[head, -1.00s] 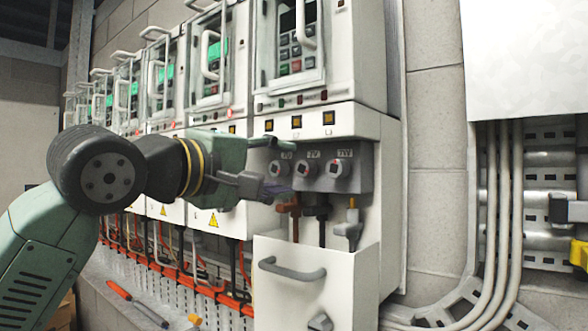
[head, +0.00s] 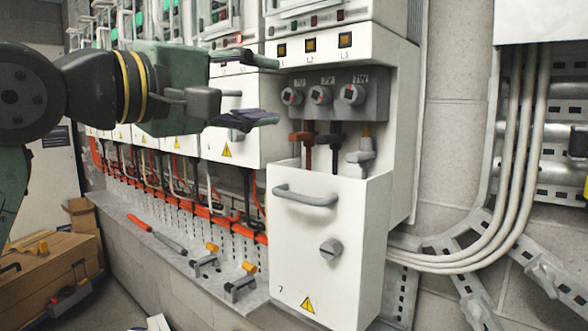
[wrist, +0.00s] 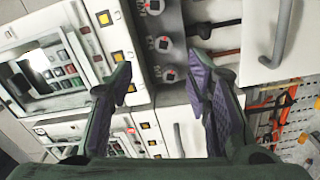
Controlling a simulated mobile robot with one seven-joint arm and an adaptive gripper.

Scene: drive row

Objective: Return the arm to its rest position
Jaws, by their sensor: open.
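My arm reaches in from the left in the head view, with dark joints and yellow bands. My gripper (head: 268,90) is open and points right, just left of the three round knobs (head: 320,94) on the nearest cabinet. No object shows between its fingers. In the wrist view my gripper (wrist: 162,76) has its two purple-padded fingers apart, with the cabinet front behind them. I cannot tell how far it is from the cabinet.
A white drawer-like front (head: 318,245) with a grey handle (head: 306,196) juts out below the knobs. Grey conduits (head: 510,170) run down the right wall.

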